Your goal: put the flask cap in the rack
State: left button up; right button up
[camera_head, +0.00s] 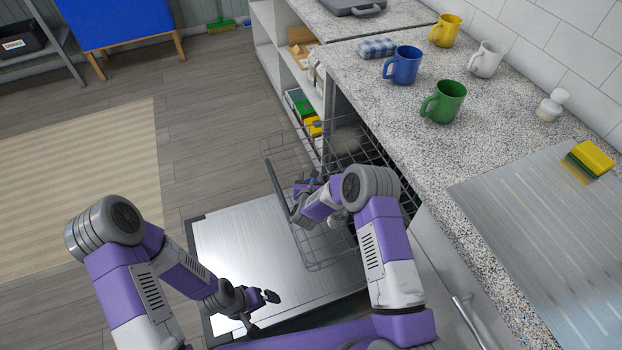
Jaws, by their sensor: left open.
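The wire rack (283,146) is pulled out of the open dishwasher, above its lowered steel door (235,232). I cannot make out a flask cap in this view. My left gripper (262,311) is open and empty, low over the near part of the door and apart from the rack. My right gripper (307,187) is over the rack, partly hidden by its own arm; I cannot tell whether it is open or shut. A small pale shape below the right wrist is too unclear to name.
On the speckled counter (440,150) stand a blue mug (404,66), a green mug (445,103), a yellow mug (445,31), a white mug (487,59) and a white dispenser (551,106). A sponge (592,158) lies at the right.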

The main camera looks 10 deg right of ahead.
jog(key=shift+r, duration=0.55)
jog(key=p+v, duration=0.3)
jog(key=v, duration=0.9)
jog(key=shift+p, duration=0.3)
jog(key=shift+r, duration=0.15)
